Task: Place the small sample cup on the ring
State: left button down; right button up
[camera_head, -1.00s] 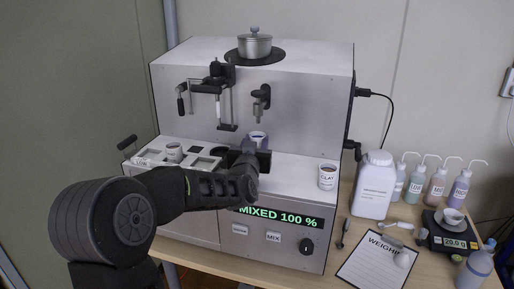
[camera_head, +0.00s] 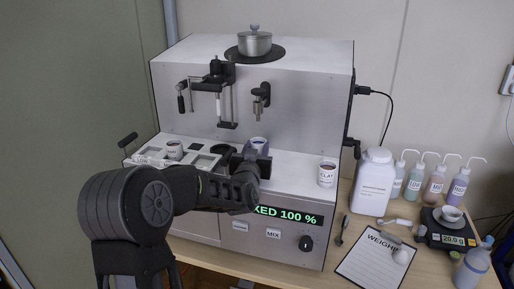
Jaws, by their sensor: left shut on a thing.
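My left gripper (camera_head: 252,164) reaches in from the left over the front of the grey analyser (camera_head: 320,105). It is shut on the small sample cup (camera_head: 258,143), a whitish-blue cup that looks upright above the deck. The gripper hides the cup's lower part, and I cannot tell the gap below it. A dark round ring (camera_head: 223,149) shows on the deck just left of the cup, partly hidden by my gripper. The cup is beside it in the picture, not over it. My right gripper is not in view.
A labelled cup (camera_head: 174,150) stands in the tray at left. The CLAY cup (camera_head: 327,174) stands on the deck at right. A nozzle (camera_head: 261,93) and a stirrer (camera_head: 219,90) hang above the deck. Bottles, a scale (camera_head: 452,236) and a clipboard (camera_head: 373,262) lie right.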

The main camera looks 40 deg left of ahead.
pick_arm(q)
jog(key=shift+f, duration=0.1)
jog(key=shift+f+b, duration=0.1)
jog(key=shift+b, duration=0.2)
jog(key=c, duration=0.9)
grip_release()
jog(key=shift+r+p, duration=0.35)
jog(key=shift+p, duration=0.1)
jog(key=b+v, duration=0.2)
jog(key=v, duration=1)
jog(key=shift+f+b, duration=0.15)
jog(key=shift+b, duration=0.2)
jog(key=shift+a, duration=0.1)
